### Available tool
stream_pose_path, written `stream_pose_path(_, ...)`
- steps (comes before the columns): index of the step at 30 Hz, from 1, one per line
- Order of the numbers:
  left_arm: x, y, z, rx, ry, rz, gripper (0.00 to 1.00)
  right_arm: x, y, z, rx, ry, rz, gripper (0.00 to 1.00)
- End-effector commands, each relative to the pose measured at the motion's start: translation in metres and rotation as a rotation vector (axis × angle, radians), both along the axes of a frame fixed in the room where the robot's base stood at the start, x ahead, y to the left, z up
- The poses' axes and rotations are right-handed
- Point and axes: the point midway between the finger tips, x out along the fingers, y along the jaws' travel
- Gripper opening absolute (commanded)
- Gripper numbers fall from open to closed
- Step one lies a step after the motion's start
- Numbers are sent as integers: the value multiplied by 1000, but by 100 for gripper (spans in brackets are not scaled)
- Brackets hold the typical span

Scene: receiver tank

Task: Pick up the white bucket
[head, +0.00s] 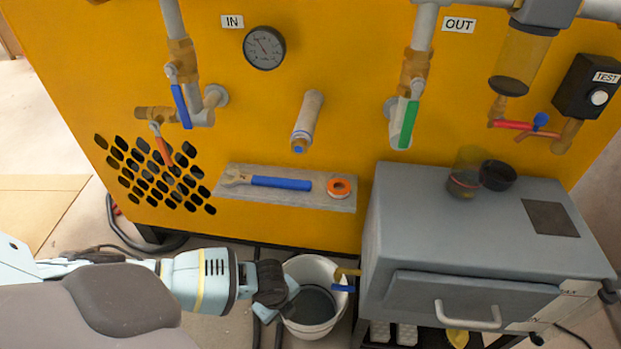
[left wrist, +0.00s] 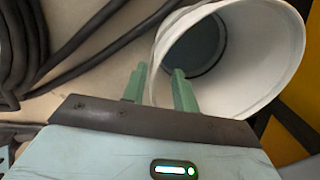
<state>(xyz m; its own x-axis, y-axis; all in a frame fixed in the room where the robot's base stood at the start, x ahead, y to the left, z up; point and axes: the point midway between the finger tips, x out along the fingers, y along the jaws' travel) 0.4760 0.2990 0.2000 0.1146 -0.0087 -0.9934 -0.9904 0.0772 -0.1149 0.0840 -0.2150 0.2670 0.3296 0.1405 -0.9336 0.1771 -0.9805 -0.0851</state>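The white bucket (head: 308,272) stands upright on the floor beside the grey cabinet, with a dark grey area inside it. In the left wrist view the bucket (left wrist: 268,45) shows its wide rim and hollow inside. My left gripper (head: 292,294) is at the bucket's left rim and covers part of it. In the left wrist view its two green fingers (left wrist: 159,90) are apart. One finger is outside the rim and the other overlaps the opening, so they appear to straddle the wall. I cannot tell whether they touch it. My right gripper is not in view.
A brass drain valve (head: 347,272) with a blue handle (head: 343,288) juts from the grey cabinet (head: 470,230) over the bucket's right rim. Dark hoses (left wrist: 95,35) lie on the floor.

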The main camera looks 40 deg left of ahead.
Motion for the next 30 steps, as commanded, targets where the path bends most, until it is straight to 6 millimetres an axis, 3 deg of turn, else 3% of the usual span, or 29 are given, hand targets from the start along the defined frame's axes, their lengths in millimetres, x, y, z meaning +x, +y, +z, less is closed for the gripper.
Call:
stream_pose_path(7, 2, 2, -35, 0, 2, 0, 29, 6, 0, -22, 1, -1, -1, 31)
stream_pose_path(16, 3, 2, -40, -1, -1, -1, 29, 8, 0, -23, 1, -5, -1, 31)
stream_pose_path(23, 3, 2, -40, 0, 0, -1, 1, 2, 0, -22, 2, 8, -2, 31)
stream_pose_path(30, 3, 2, -40, 0, -1, -1, 0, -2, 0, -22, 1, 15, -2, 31)
